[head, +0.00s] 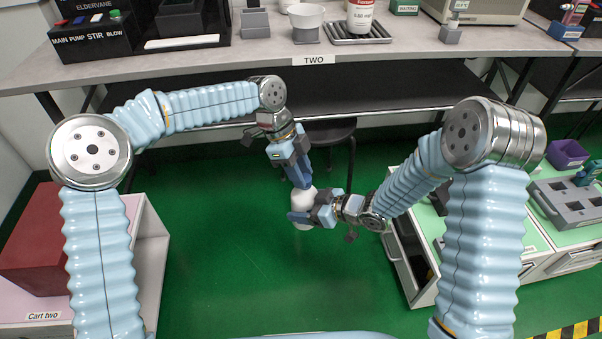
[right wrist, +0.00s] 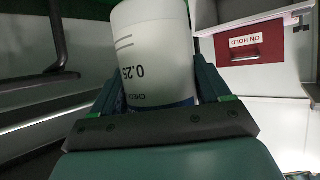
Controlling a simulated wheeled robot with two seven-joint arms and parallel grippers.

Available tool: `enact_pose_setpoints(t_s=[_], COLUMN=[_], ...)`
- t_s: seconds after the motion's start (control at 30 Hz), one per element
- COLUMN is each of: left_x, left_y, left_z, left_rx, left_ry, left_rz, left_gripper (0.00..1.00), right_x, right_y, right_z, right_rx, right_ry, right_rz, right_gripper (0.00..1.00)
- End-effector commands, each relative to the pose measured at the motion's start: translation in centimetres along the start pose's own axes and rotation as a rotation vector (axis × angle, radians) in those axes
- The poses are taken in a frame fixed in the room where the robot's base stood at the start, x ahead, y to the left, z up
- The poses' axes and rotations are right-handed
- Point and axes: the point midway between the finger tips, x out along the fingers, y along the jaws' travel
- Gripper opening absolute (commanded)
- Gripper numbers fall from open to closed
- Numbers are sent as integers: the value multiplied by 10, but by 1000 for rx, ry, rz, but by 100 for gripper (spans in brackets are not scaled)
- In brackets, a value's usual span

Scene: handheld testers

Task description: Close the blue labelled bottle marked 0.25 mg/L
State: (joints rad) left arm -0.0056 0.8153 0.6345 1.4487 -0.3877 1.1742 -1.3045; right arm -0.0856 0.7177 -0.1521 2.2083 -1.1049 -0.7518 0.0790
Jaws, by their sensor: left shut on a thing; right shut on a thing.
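The white bottle (head: 303,200) is held in the air in front of the table, over the green floor. In the right wrist view the bottle (right wrist: 150,45) shows "0.25" in dark print and a blue label band, with the print upside down. My right gripper (head: 300,217) comes in from the right and is shut around the bottle's body; its fingers flank the bottle in the right wrist view. My left gripper (head: 301,183) points down at the bottle's top and is shut on what appears to be its cap. The cap is hidden between the fingers, so its seating cannot be told.
The table marked TWO (head: 440,50) stands behind, with a pump box (head: 92,38), a white bowl (head: 306,16) and a red-labelled bottle (head: 360,14). A dark stool (head: 330,132) is behind my grippers. A cart (head: 150,235) stands left, drawers (head: 405,270) right.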

Motion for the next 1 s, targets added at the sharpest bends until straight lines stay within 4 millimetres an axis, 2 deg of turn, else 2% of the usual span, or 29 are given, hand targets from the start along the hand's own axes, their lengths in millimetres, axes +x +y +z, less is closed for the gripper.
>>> enact_pose_setpoints(t_s=[0.1,0.3,0.4,0.53,0.7,0.97,1.0], left_x=[3,6,6,7,7,7,7], left_y=[-7,-11,-11,-10,-10,-10,-10], left_z=[-3,-8,-10,-12,-13,-13,-13], left_rx=[365,989,1275,1573,1766,1778,1778], left_ry=[2,-5,-9,-8,-6,-7,-7], left_rz=[148,407,526,650,728,732,731], left_gripper=[6,6,6,6,6,6,35], right_x=[0,0,0,0,0,0,0], right_y=[0,-1,-1,-1,-1,-1,-1], right_z=[0,0,0,0,0,0,0], right_rx=[-1,-1,-1,-1,-1,-2,-2], right_ry=[0,0,1,1,1,1,1], right_rz=[-1,-2,-2,-2,-3,-3,-3], right_gripper=[0,0,0,0,0,0,0])
